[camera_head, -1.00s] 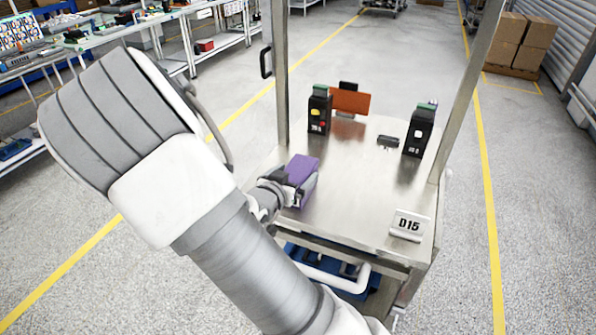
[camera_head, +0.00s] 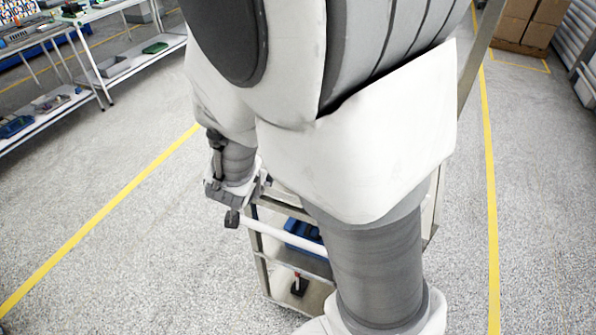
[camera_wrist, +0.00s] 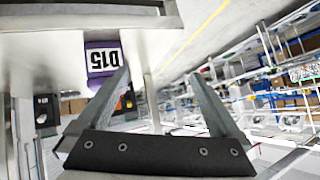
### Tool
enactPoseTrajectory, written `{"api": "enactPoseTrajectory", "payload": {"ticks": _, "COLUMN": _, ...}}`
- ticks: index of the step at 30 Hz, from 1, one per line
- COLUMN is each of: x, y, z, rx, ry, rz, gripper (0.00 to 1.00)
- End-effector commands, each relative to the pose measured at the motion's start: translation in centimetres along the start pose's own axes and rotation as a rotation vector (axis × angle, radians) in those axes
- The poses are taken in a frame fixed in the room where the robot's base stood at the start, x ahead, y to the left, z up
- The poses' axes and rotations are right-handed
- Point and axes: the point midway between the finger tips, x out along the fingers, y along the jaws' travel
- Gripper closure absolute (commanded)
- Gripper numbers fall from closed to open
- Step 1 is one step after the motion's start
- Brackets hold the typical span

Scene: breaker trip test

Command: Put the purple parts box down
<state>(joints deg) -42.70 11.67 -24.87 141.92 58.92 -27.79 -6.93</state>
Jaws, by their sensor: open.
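In the head view my gripper (camera_head: 222,188) is at the left near end of the cart. My arm hides the box and the cart top there.
The cart's handle (camera_head: 290,241) and lower shelf frame (camera_head: 262,278) stand close to my gripper, with a blue bin (camera_head: 305,238) below. Shelving (camera_head: 130,65) is at the far left. Floor left of the cart is clear.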

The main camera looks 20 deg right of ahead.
Motion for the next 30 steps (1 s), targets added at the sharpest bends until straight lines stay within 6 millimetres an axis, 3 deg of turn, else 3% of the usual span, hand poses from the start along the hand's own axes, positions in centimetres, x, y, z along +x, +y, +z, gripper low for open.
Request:
{"api": "enactPoseTrajectory", "payload": {"ticks": 6, "x": -5.0, "y": -3.2, "z": -1.1, "rx": -0.026, "ry": -0.202, "rz": -0.238, "gripper": 0.00}}
{"api": "enactPoseTrajectory", "payload": {"ticks": 11, "x": -9.8, "y": -3.3, "z": -2.0, "rx": -0.123, "ry": -0.298, "rz": -0.356, "gripper": 0.00}}
{"api": "enactPoseTrajectory", "payload": {"ticks": 17, "x": -15.8, "y": -0.4, "z": -2.7, "rx": -0.302, "ry": -0.365, "rz": -0.392, "gripper": 0.00}}
{"api": "enactPoseTrajectory", "payload": {"ticks": 21, "x": -19.2, "y": 3.3, "z": -2.8, "rx": -0.433, "ry": -0.389, "rz": -0.330, "gripper": 0.00}}
{"api": "enactPoseTrajectory", "payload": {"ticks": 27, "x": -22.4, "y": 8.3, "z": -2.8, "rx": -0.554, "ry": -0.408, "rz": -0.192, "gripper": 0.00}}
{"api": "enactPoseTrajectory", "payload": {"ticks": 30, "x": -23.2, "y": 9.6, "z": -2.8, "rx": -0.579, "ry": -0.414, "rz": -0.148, "gripper": 0.00}}
